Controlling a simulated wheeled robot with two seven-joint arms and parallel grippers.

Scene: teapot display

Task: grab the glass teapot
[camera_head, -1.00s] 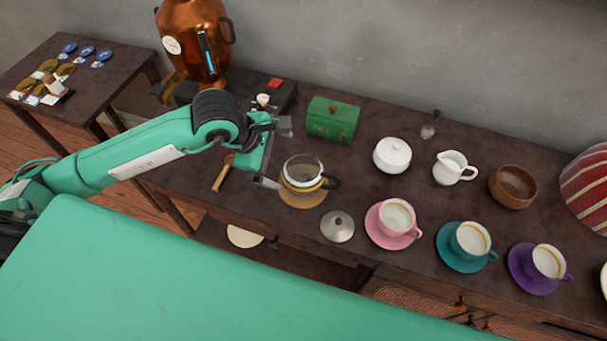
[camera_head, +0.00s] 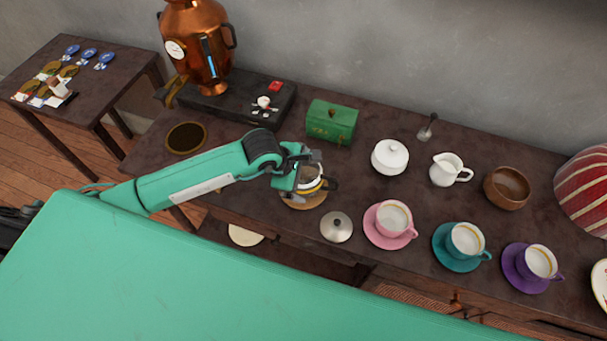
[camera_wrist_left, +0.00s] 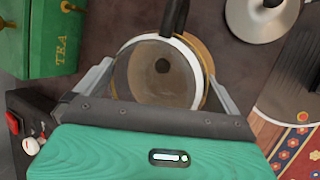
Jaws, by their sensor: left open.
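The glass teapot (camera_head: 311,179) stands on a round wooden coaster (camera_head: 302,203) on the dark table, partly hidden by my left gripper in the head view. In the left wrist view the teapot (camera_wrist_left: 158,75) shows from above as a round glass body with a pale rim and a dark handle pointing away. My left gripper (camera_wrist_left: 160,82) is open, with one finger on each side of the teapot's body; I cannot tell whether they touch it. The gripper (camera_head: 303,181) also shows over the teapot in the head view. My right gripper is not in view.
A green tea box (camera_head: 331,121) stands behind. A copper urn (camera_head: 200,50) stands at the back left. Several cups line the right.

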